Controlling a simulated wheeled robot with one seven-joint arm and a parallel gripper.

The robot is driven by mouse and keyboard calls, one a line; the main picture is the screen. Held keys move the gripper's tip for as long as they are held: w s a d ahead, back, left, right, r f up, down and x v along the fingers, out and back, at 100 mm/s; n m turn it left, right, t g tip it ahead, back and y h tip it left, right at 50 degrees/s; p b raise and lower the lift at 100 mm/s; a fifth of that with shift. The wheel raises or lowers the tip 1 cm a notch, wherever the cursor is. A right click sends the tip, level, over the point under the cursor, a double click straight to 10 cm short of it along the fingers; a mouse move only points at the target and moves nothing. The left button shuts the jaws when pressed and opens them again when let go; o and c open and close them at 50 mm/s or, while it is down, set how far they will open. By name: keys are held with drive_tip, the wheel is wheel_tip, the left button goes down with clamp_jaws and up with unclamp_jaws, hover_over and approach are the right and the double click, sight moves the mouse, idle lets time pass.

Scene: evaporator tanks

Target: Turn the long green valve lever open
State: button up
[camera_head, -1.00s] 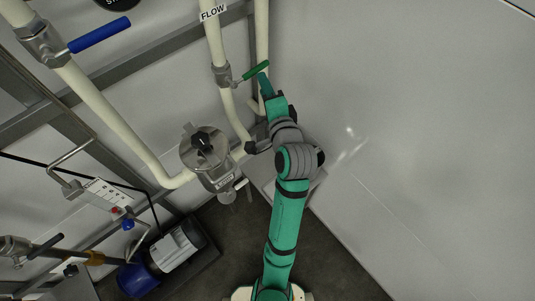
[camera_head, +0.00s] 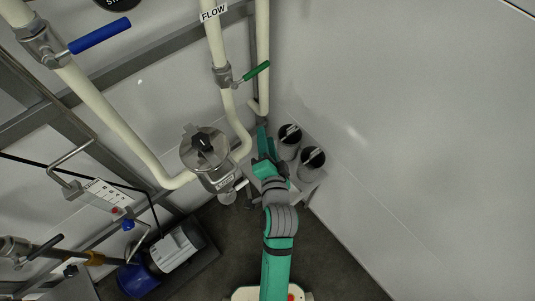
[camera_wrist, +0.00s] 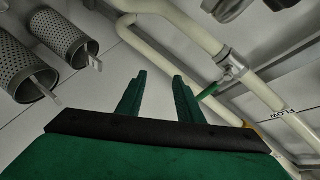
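The long green valve lever (camera_head: 256,70) sticks out to the upper right from a metal valve on a cream pipe in the head view. In the wrist view the green lever (camera_wrist: 208,91) shows just right of my right finger, running toward the valve body (camera_wrist: 232,66). My gripper (camera_head: 262,134) is below the lever in the head view, apart from it. In the wrist view my gripper (camera_wrist: 160,82) has its two green fingers spread with nothing between them. Whether the right finger touches the lever cannot be told from the wrist view alone, but the head view shows a gap.
Two perforated metal cylinders (camera_head: 312,160) stand on a grey shelf right of my gripper. A steel housing (camera_head: 204,150) is to the left. A blue lever (camera_head: 100,36) sits on another pipe at upper left. The white wall (camera_head: 420,130) at right is bare.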

drive_tip(key=shift+n, duration=0.5)
drive_tip(key=shift+s+f, duration=0.6)
drive_tip(key=shift+s, duration=0.35)
drive_tip(key=shift+s+f, duration=0.55)
drive_tip(key=shift+s, duration=0.4)
